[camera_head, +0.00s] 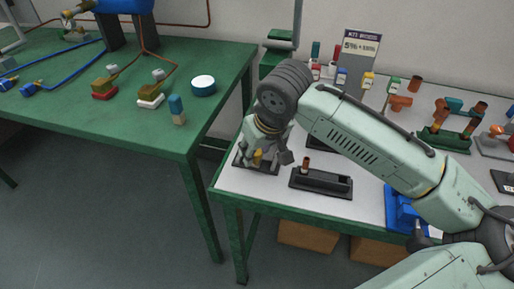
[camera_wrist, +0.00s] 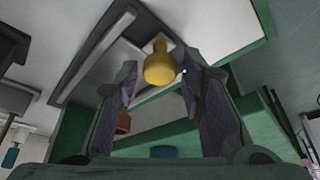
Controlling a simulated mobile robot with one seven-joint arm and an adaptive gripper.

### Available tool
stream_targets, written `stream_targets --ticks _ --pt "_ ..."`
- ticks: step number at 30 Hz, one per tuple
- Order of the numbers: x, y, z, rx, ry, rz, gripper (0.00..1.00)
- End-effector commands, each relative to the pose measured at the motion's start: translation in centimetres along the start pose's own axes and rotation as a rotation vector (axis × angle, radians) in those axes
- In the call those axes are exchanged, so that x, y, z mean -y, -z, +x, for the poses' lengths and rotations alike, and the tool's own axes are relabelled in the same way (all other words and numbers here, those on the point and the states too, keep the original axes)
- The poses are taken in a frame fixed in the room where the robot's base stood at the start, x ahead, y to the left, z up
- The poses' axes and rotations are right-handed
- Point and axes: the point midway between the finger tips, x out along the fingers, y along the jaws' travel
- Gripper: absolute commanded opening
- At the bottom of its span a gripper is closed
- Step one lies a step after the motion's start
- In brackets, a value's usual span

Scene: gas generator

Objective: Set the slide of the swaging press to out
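My gripper (camera_head: 268,150) is over the left end of the white-topped bench, pointing down. A small dark fixture (camera_head: 243,166) with a yellow knob (camera_head: 258,157) is under it, partly hidden by my arm; it may be the swaging press, but I cannot be sure. In the wrist view the gripper (camera_wrist: 158,80) is open. The yellow knob (camera_wrist: 160,65) shows between the two fingertips, with a gap on each side. The slide and its position cannot be made out.
A black tray-like fixture (camera_head: 325,182) with a copper piece (camera_head: 305,165) stands just right of the gripper. A blue fixture (camera_head: 402,208) is further right. Copper fittings (camera_head: 400,103) and a sign (camera_head: 360,45) are behind. A green bench (camera_head: 130,130) stands left, across a gap.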

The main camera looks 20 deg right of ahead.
Motion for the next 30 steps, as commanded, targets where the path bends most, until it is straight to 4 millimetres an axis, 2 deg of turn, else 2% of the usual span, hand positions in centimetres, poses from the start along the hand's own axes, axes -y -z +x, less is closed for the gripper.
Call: stream_targets --ticks 3,14,17,24,30 --pt "0.0 0.0 0.0 0.000 0.000 0.000 0.45" --pt "-0.1 0.1 -0.6 -0.001 -0.001 0.001 0.45" --pt "-0.1 0.1 -2.0 -0.002 -0.001 0.001 0.45" --pt "-0.1 0.1 -7.1 -0.003 -0.001 0.001 0.45" --pt "-0.1 0.1 -10.5 -0.001 -0.002 0.001 0.45"
